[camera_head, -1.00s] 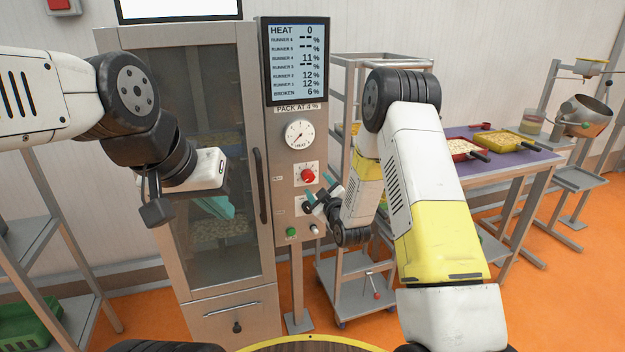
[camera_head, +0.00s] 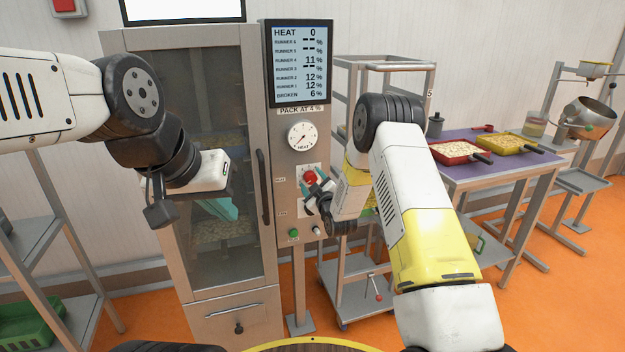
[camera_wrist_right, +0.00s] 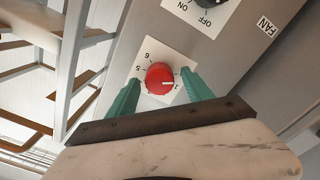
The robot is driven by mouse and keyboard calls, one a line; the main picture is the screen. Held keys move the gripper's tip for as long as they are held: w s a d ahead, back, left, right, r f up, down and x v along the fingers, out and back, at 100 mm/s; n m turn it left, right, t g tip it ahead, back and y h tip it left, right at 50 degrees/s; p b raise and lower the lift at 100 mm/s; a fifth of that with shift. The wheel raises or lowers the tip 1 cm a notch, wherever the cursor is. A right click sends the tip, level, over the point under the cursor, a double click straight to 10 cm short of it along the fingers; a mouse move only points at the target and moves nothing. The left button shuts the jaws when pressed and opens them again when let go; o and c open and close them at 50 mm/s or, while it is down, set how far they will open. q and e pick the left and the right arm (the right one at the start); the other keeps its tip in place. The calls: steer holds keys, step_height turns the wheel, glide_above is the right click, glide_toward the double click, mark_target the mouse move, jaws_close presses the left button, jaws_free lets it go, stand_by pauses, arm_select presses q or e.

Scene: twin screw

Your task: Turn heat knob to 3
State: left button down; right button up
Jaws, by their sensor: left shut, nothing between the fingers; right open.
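The red heat knob (camera_head: 309,177) sits on a white numbered plate on the control panel, below a round heat gauge (camera_head: 301,136). It also shows in the right wrist view (camera_wrist_right: 160,78), with its white pointer toward the right of the picture. The display (camera_head: 301,62) reads HEAT 0. My right gripper (camera_head: 318,190) is open at the knob; in the right wrist view its teal fingers (camera_wrist_right: 160,96) stand on either side of the knob, with gaps. My left gripper (camera_head: 218,206) is shut and empty in front of the cabinet door.
A glass-doored cabinet (camera_head: 146,150) with a vertical handle (camera_head: 263,187) stands left of the panel. A green button (camera_head: 294,233) is lower on the panel. A black fan switch (camera_wrist_right: 211,4) is near the knob. A wheeled rack (camera_head: 345,270) stands right of the panel.

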jaws_close()
steer(key=m, duration=0.5)
steer(key=shift+d+m, duration=0.1)
steer(key=shift+m, duration=0.2)
steer(key=m, duration=1.2)
steer(key=shift+m, duration=0.4)
steer(key=m, duration=0.5)
steer(key=shift+f+m, duration=0.1)
steer(key=shift+m, duration=0.2)
